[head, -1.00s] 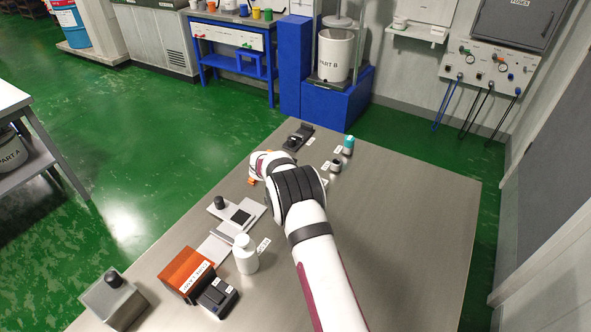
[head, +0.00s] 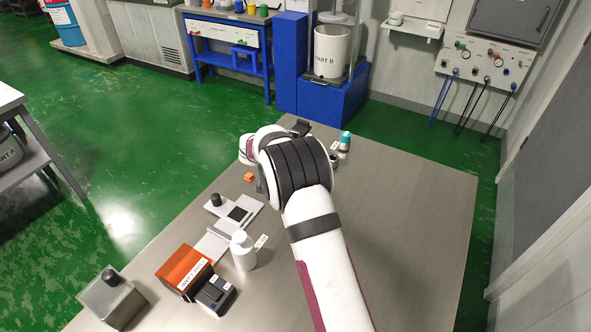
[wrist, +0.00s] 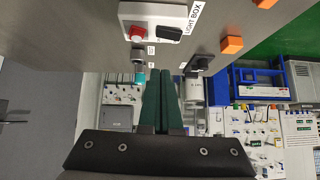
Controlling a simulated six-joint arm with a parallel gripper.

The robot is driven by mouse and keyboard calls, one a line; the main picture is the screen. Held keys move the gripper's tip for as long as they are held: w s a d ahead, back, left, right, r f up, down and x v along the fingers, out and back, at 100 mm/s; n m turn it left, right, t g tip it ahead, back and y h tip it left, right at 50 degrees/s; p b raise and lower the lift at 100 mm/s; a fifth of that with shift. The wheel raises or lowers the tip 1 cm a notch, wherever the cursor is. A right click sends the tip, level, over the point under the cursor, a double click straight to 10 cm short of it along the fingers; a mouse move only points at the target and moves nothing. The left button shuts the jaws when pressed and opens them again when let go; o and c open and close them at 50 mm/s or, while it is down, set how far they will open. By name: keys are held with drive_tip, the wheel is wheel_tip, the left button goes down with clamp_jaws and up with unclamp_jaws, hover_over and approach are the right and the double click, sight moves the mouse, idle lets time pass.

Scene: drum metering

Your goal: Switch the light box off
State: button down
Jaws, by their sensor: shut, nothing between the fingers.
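A pale switch box (wrist: 152,12) with a red button (wrist: 136,32) and a black rocker switch (wrist: 168,33) shows at the top of the wrist view. A label reading LIGHT BOX (wrist: 192,18) lies beside it. I cannot tell the rocker's position. My gripper (wrist: 171,76) is shut and empty; its green fingers point toward the table area below the box in the picture, apart from the switch. In the head view my arm hides the switch box and the fingers.
Orange cubes (wrist: 232,45) lie near the box; one shows in the head view (head: 249,177). A black device (wrist: 203,61) and a teal-topped item (head: 345,140) stand close by. A white bottle (head: 243,252) and an orange box (head: 184,270) stand nearer. The table's right side (head: 415,220) is clear.

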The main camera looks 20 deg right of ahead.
drive_tip(key=x, duration=0.4)
wheel_tip(320, 180, down, 4)
drive_tip(key=shift+w+r, duration=0.15)
drive_tip(key=shift+r, duration=0.05)
drive_tip(key=shift+f, duration=0.35)
